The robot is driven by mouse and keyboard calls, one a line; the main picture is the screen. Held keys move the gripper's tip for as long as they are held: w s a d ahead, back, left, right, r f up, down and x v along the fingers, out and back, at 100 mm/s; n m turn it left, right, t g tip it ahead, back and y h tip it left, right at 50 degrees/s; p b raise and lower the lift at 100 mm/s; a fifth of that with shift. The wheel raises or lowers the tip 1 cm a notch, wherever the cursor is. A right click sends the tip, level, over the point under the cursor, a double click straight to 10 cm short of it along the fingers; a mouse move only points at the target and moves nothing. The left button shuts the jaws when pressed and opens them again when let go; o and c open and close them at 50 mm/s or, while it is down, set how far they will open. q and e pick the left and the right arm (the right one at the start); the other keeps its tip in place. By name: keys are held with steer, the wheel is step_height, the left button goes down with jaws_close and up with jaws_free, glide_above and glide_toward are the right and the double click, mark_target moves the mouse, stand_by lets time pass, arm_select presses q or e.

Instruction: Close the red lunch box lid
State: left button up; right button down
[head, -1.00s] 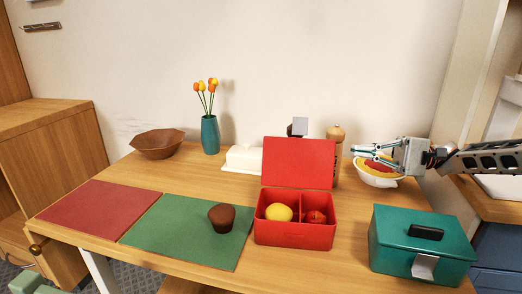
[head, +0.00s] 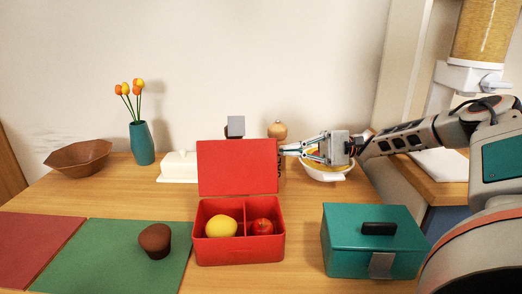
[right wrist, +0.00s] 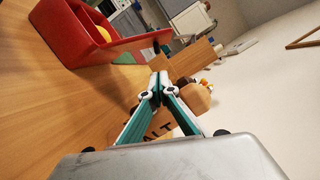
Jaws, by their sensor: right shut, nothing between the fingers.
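The red lunch box (head: 238,252) stands on the table with its lid (head: 237,167) open, standing up at the back edge. A yellow fruit (head: 221,227) and a red apple (head: 262,227) lie in separate compartments. My right gripper (head: 284,150) is shut and empty, with its fingertips by the lid's right edge; whether they touch it I cannot tell. In the right wrist view the closed fingertips (right wrist: 159,80) point toward the lid (right wrist: 135,48), beside the box (right wrist: 75,38). My left gripper is not in view.
A teal lunch box (head: 372,245) stands right of the red one. Behind are a white butter dish (head: 178,167), a wooden mill (head: 277,131) and a white bowl (head: 330,172). A brown muffin (head: 155,240) sits on the green mat (head: 95,262).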

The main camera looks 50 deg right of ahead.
mark_target(253, 151)
arm_select(q)
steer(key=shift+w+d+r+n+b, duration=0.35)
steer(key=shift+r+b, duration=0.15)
steer(key=shift+b, duration=0.2)
arm_select(e)
steer(key=shift+x, duration=5.05)
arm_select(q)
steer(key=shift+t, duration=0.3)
arm_select(e)
steer(key=shift+s+r, duration=0.1)
steer(key=shift+r, duration=0.05)
